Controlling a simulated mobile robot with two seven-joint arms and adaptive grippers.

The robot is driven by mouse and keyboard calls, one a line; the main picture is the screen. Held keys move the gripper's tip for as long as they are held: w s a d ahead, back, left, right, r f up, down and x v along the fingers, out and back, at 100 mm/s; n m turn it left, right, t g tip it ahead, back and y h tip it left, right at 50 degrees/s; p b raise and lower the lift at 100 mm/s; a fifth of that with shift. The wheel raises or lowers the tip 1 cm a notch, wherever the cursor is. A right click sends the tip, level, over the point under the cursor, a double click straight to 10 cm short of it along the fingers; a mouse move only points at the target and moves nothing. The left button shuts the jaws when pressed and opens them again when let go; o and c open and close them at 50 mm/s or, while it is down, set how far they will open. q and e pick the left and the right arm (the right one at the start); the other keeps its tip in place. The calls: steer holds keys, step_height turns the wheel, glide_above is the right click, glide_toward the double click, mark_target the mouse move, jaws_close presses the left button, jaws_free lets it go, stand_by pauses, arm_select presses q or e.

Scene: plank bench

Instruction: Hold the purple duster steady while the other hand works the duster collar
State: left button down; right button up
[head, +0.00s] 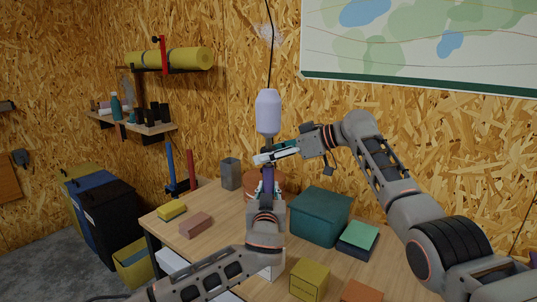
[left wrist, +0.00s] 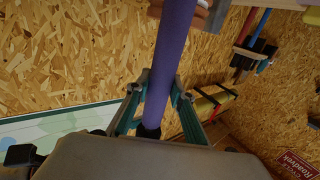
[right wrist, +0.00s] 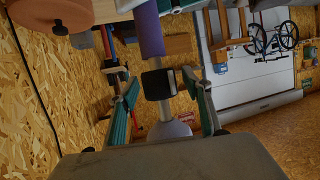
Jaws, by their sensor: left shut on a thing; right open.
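The purple duster stands upright above the bench, its pale lavender head (head: 268,112) at the top and its purple handle (head: 268,174) below. My left gripper (head: 267,190) is shut on the handle, which also runs between its fingers in the left wrist view (left wrist: 172,60). My right gripper (head: 270,156) is open, higher up, beside the duster. In the right wrist view, the black duster collar (right wrist: 158,84) sits between the spread fingers, with the purple handle (right wrist: 148,30) on one side and a pale shaft and the head on the other.
On the bench (head: 225,218) stand a teal bin (head: 318,217), a green-topped box (head: 359,238), a yellow block (head: 309,279), a pink block (head: 195,225) and a grey canister (head: 231,173). A black cable (head: 270,55) hangs just above the head. The chipboard wall is behind.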

steer(key=c, duration=1.1)
steer(key=shift+c, duration=0.2)
steer(key=shift+d+f+m, duration=0.1)
steer(key=shift+m, duration=0.2)
steer(key=shift+w+t+h, duration=0.1)
steer(key=shift+t+h, duration=0.2)
steer(key=shift+t, duration=0.1)
steer(key=shift+m+t+h, duration=0.5)
steer(key=shift+m+t, duration=0.4)
steer(key=shift+m, duration=0.1)
steer(key=m+t+h, duration=0.3)
steer(key=m, duration=0.1)
steer(key=shift+a+m+t+h, duration=0.2)
steer(key=shift+m+t+h, duration=0.2)
steer(key=m+t+h, duration=0.1)
steer(key=m+h, duration=0.2)
steer(key=shift+d+m+t+h, duration=0.1)
steer(key=shift+m+t+h, duration=0.3)
steer(key=shift+m+h, duration=0.5)
steer(key=shift+h, duration=0.3)
